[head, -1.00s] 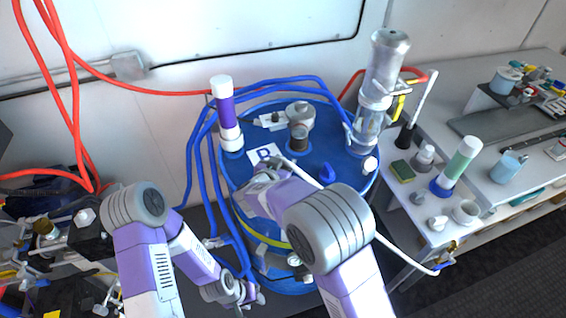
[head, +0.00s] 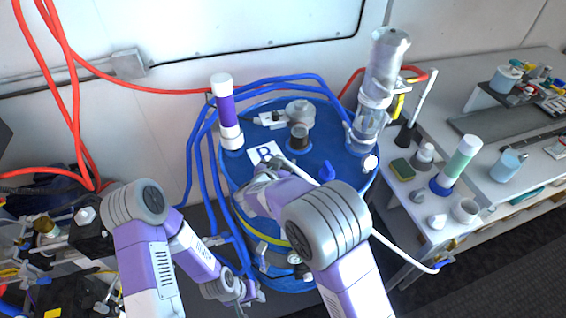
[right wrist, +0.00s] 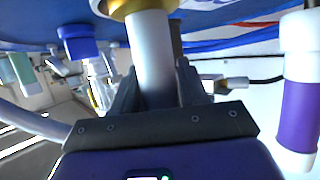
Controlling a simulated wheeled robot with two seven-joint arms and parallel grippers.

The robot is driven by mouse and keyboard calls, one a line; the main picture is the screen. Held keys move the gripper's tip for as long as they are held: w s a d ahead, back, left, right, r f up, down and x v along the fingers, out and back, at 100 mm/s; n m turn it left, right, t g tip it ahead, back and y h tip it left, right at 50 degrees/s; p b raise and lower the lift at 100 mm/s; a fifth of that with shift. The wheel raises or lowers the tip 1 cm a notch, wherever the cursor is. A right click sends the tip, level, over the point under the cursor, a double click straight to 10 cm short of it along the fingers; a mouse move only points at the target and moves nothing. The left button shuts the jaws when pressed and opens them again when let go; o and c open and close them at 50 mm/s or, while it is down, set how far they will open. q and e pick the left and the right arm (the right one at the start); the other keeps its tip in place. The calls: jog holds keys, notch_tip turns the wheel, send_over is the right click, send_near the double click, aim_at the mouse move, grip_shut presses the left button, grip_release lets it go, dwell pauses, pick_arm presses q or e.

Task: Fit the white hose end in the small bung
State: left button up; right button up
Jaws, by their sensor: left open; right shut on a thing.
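The blue drum (head: 335,160) stands in the middle of the head view. My right gripper (right wrist: 155,90) is shut on the white hose end (right wrist: 152,60), with a dark finger on each side of it. Past the fingers, a brass-coloured ring (right wrist: 130,6) shows at the far end of the white piece, close to the blue lid. I cannot tell whether it is the small bung or whether the hose end sits in it. The right arm hides this spot in the head view. My left gripper (head: 250,292) is open and low beside the drum's front left.
A purple and white cylinder (head: 227,112) and a clear cylinder (head: 370,125) stand upright on the drum. Blue hoses (head: 200,150) loop around its left and back. A white hose (head: 390,246) trails right. A bench (head: 410,175) with several small items stands right.

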jog(key=shift+f, duration=0.15)
jog(key=o, duration=1)
jog(key=shift+p+v, duration=0.5)
jog(key=shift+v, duration=0.4)
jog(key=p+v, duration=0.5)
jog(key=v, duration=0.4)
jog(key=shift+s, duration=0.15)
